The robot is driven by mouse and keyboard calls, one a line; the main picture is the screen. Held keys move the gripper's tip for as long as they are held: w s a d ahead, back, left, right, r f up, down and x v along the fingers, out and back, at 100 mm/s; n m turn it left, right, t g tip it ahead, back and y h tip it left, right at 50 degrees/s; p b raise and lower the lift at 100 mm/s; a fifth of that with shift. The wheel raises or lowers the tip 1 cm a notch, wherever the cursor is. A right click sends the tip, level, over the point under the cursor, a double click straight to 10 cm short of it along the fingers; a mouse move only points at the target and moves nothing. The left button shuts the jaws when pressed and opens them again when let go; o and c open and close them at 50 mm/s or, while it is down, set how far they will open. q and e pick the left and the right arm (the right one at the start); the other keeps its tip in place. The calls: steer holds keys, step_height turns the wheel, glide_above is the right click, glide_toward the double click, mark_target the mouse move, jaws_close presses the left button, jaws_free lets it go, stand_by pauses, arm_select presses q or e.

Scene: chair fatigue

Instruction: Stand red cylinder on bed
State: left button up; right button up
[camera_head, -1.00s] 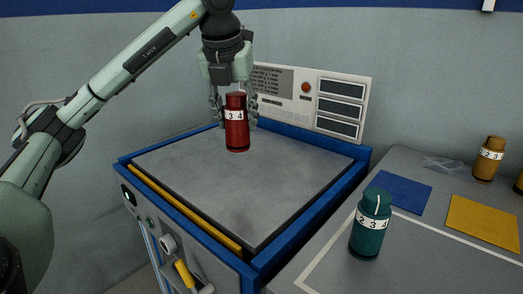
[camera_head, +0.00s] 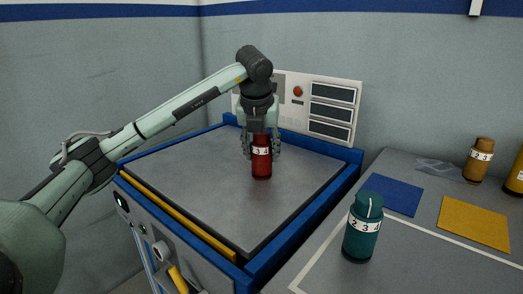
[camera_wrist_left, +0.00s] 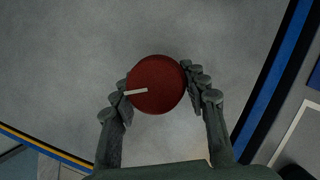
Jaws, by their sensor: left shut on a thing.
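The red cylinder (camera_head: 261,160) is upright over the middle of the grey bed (camera_head: 200,165) of the blue-framed machine. A white band with digits runs around it. My left gripper (camera_head: 262,150) points straight down with its fingers on either side of the cylinder, shut on it. In the left wrist view the cylinder's round red top (camera_wrist_left: 156,84) sits between the two fingers (camera_wrist_left: 158,90), with a short white mark on it. The cylinder's base is at or very near the bed surface; I cannot tell whether it touches. My right gripper is not in view.
A control panel (camera_head: 333,110) stands behind the bed. A grey table to the right holds a teal cylinder (camera_head: 362,230), a blue square (camera_head: 393,194), a yellow square (camera_head: 473,222) and an amber cylinder (camera_head: 478,160). The bed around the red cylinder is clear.

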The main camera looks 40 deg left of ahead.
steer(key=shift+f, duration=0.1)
arm_select(q)
steer(key=o, duration=1.5)
steer(key=shift+c, duration=0.2)
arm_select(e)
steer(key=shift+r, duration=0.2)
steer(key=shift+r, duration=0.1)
arm_select(q)
steer(key=v, duration=0.9)
steer(key=shift+w, duration=0.1)
steer(key=shift+p+v, duration=0.65)
steer(key=shift+v, duration=0.95)
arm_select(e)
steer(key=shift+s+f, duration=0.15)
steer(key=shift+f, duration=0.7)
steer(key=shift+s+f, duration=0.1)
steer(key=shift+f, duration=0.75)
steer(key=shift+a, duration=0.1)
